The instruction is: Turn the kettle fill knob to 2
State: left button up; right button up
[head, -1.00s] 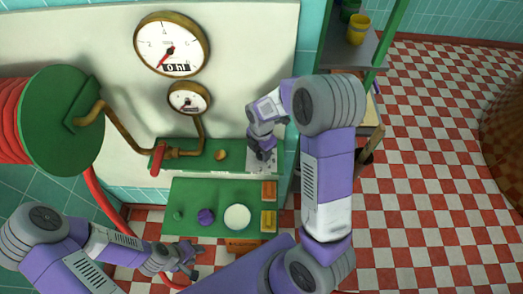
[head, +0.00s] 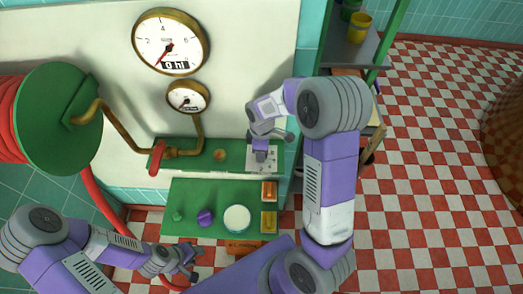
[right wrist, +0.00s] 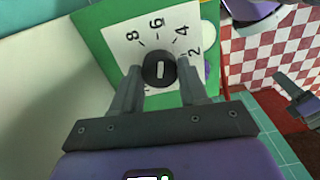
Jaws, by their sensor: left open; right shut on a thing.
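The kettle fill knob (right wrist: 160,69) is a round black knob with a short white mark. It sits on a white dial plate (right wrist: 116,47) printed 8, 6, 4 and 2. The white mark stands nearly upright in the right wrist view, roughly in line with the 6; which end points is unclear. My right gripper (right wrist: 159,74) is shut on the knob, one finger on each side. In the head view, my right gripper (head: 261,153) is over the white plate (head: 252,165), hiding the knob. My left gripper (head: 190,263) is open and empty, low at the left.
A red-handled valve (head: 157,157) and brass pipe are left of the plate. A large gauge (head: 171,42) reading 0 hl and a small gauge (head: 188,98) hang above. The lower green panel (head: 190,190) holds a purple knob (head: 205,217), a white disc (head: 237,218) and coloured blocks.

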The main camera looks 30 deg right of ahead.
jog(key=m, duration=0.3)
jog(key=shift+m, duration=0.4)
jog(key=m, duration=0.3)
jog(key=shift+m, duration=0.3)
jog(key=m, duration=0.3)
jog(key=shift+m, duration=1.8)
jog(key=shift+w+d, duration=0.1)
jog(key=o, duration=1.1)
jog(key=shift+c, duration=0.2)
